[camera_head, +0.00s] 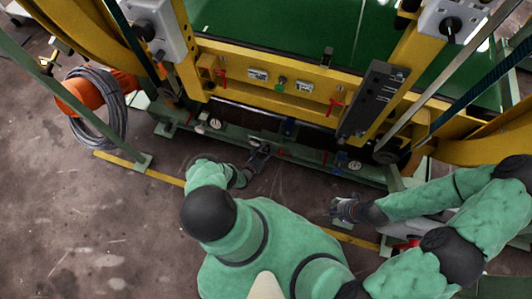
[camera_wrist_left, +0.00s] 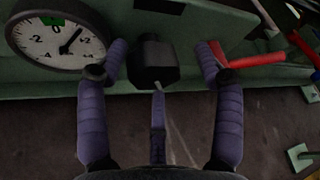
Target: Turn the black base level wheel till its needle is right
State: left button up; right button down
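The black base level wheel (camera_wrist_left: 155,62) sticks out of the green base beam in the left wrist view. A round white gauge (camera_wrist_left: 40,45) with a black rim is left of it. Its black needle points up and right, to the right of the 0 and of the green mark. My left gripper (camera_wrist_left: 161,50) is open, with a finger on either side of the wheel and a third finger below it. Contact with the wheel cannot be told. In the head view my left gripper (camera_head: 260,153) is at the base beam. My right gripper (camera_head: 343,208) hangs in front of the beam; its opening is unclear.
A red handle (camera_wrist_left: 250,60) is close beside the right finger in the left wrist view. The green base beam (camera_head: 315,165) runs under the yellow machine frame (camera_head: 300,101). A coiled cable (camera_head: 105,105) is at left. The floor (camera_head: 90,220) at lower left is clear.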

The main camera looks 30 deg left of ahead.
pick_arm(q)
jog(key=shift+a+r, duration=0.1)
jog(key=shift+a, duration=0.1)
jog(key=shift+s+a+r, duration=0.1)
jog(key=shift+s+r, duration=0.05)
jog(key=shift+s, duration=0.45)
jog(key=v, duration=0.6)
jog(key=shift+s+d, duration=0.2)
jog(key=shift+s, duration=0.15)
jog(key=shift+r, duration=0.1)
jog(key=w+m+y, duration=0.1)
jog(key=w, duration=0.1)
jog(key=w+f+m+g, duration=0.1)
jog(key=w, duration=0.1)
jog(key=w+m+y, duration=0.1)
jog(key=w+m, duration=0.1)
jog(key=shift+w+d+f+y, duration=0.1)
jog(key=shift+w+f+y, duration=0.2)
jog(key=shift+f, duration=0.05)
jog(key=shift+w+f, duration=0.1)
jog(key=shift+w, duration=0.45)
